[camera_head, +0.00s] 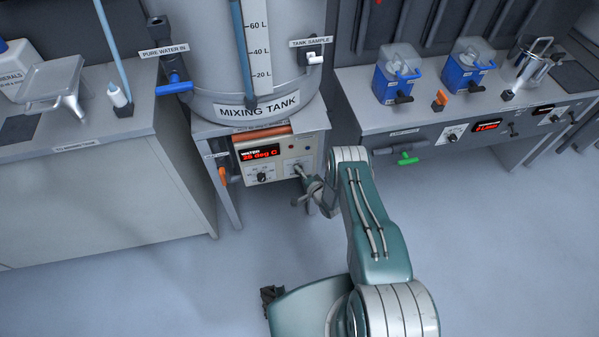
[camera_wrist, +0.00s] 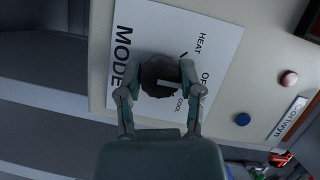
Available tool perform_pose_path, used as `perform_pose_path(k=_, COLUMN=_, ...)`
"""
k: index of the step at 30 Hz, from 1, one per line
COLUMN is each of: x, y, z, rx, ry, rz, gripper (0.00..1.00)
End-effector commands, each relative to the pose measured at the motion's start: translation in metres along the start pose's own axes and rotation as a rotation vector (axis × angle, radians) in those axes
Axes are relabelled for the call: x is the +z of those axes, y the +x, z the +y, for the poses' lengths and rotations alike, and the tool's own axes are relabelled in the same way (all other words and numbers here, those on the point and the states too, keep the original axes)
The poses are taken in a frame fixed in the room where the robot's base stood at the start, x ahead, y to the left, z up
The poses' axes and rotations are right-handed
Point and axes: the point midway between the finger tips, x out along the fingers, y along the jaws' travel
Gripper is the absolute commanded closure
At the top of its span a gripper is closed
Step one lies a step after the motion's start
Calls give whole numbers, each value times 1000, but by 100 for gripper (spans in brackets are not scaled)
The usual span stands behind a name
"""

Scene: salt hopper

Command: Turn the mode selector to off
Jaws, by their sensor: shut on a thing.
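The mode selector (camera_wrist: 160,72) is a dark round knob on a white label plate marked MODE, HEAT, OFF and COOL. The plate appears rotated in the wrist view. My gripper (camera_wrist: 160,82) has one finger on each side of the knob and is shut on it. A pale mark on the knob points roughly right, towards the partly covered OFF word; a finger hides part of it, so the exact setting is unclear. In the head view my gripper (camera_head: 302,186) reaches the cream control panel (camera_head: 279,177) below the mixing tank and mostly hides the knob.
The panel has a red display (camera_head: 260,154) reading 25 deg C and another knob (camera_head: 262,177). An orange-handled valve (camera_head: 222,176) is left of it. The floor (camera_head: 180,285) in front is clear.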

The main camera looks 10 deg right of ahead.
Motion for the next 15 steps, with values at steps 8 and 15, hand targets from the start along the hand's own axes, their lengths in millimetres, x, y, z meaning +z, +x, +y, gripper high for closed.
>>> perform_pose_path(k=8, x=-3, y=-1, z=3, rx=2, ry=19, rz=10, gripper=99)
perform_pose_path(k=15, x=-4, y=-1, z=3, rx=3, ry=19, rz=11, gripper=47)
